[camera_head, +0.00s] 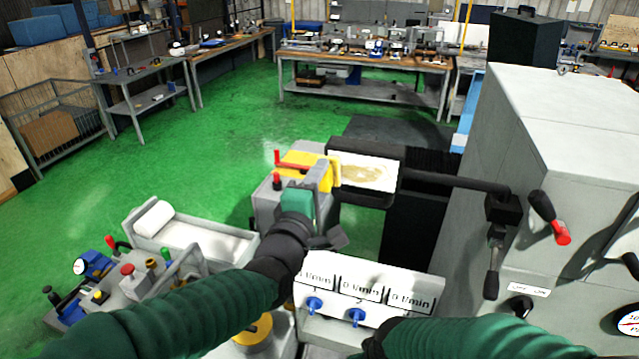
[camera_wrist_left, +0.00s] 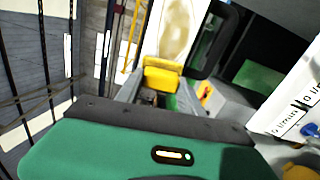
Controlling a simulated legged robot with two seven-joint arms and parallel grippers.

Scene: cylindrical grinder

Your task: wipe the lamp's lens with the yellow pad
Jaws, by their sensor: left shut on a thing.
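The lamp (camera_head: 398,163) is a black-framed box on a dark arm, left of the grey machine cabinet. Its white lens (camera_head: 375,171) faces me and carries a brown smear, which also shows on the lens in the left wrist view (camera_wrist_left: 176,30). My left gripper (camera_head: 324,177) is shut on the yellow pad (camera_head: 334,172), at the lens's left edge. In the left wrist view the pad (camera_wrist_left: 162,79) sits between the fingertips, in front of the lens's lower end. I cannot tell whether pad and lens touch. My right forearm shows at bottom right; its gripper is out of view.
The grey cabinet (camera_head: 540,130) with red-tipped levers (camera_head: 561,232) stands at right. A flow-meter panel (camera_head: 362,292) with blue knobs lies below the lamp. A white tray (camera_head: 190,240) and valve parts are at lower left. The green floor beyond is open.

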